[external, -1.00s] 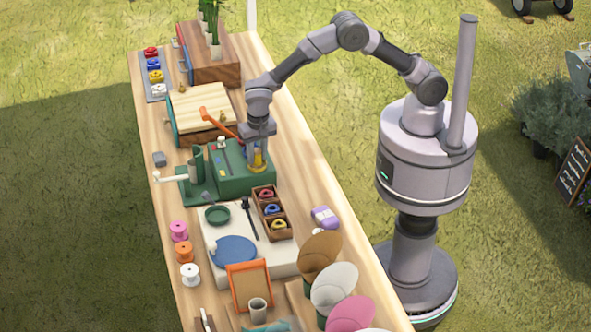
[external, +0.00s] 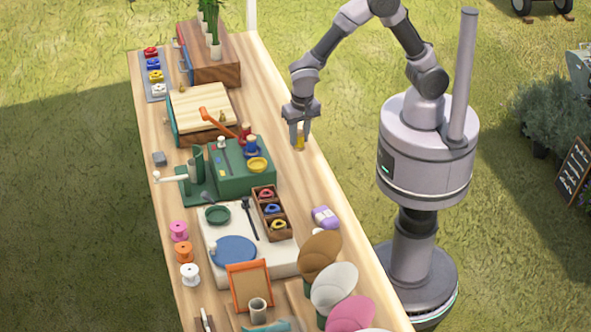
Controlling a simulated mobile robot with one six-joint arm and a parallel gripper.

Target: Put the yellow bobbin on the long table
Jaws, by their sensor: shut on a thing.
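The yellow bobbin (external: 300,141) is between the fingers of my gripper (external: 300,137), which is shut on it. My gripper points down at the right edge of the long table (external: 272,110), to the right of the green box. The bobbin is low over the bare wood there; I cannot tell whether it touches the surface. The fingers partly cover the bobbin.
The green box (external: 232,182) carries a red and a blue bobbin (external: 251,146) and a yellow dish (external: 257,164). A wooden tray (external: 282,232) of coloured rings and a purple item (external: 325,217) lie nearer. Bare wood surrounds my gripper on the table's right side.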

